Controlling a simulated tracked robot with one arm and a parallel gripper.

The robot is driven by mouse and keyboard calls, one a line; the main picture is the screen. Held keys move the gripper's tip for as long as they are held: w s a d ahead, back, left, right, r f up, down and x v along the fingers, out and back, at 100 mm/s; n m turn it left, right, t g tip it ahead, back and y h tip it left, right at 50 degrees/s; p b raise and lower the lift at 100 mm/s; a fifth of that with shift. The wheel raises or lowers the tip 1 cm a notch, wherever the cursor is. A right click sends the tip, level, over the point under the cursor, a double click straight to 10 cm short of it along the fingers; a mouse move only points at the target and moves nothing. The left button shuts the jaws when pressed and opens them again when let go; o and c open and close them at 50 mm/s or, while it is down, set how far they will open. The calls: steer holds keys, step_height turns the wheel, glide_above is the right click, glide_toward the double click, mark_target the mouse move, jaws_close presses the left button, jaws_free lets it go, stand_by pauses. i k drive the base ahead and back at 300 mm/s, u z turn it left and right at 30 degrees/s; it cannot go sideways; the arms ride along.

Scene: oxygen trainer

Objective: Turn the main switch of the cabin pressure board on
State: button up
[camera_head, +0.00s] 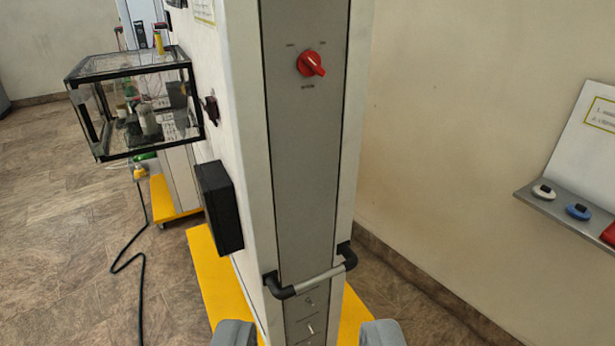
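The red main switch (311,64) is a rotary knob on the upper part of the tall grey side panel of the board (302,140). Its handle points to the right and slightly down. Small labels sit around it, too small to read. My gripper (308,338) shows at the bottom edge as two grey fingers set wide apart, with nothing between them. It is open, and in the picture it lies well below the switch and apart from it.
A handle bar with black ends (316,280) sticks out low on the panel. A black box (219,208) and a glass case (135,104) project on the left. A yellow base (215,275) lies below. A shelf (560,208) with small objects is on the right wall.

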mark_target(309, 63)
steer(key=i, duration=0.85)
steer(key=z, duration=0.05)
steer(key=k, duration=1.05)
steer(key=z, duration=0.75)
steer(key=i, duration=1.1)
steer(key=u, duration=0.1)
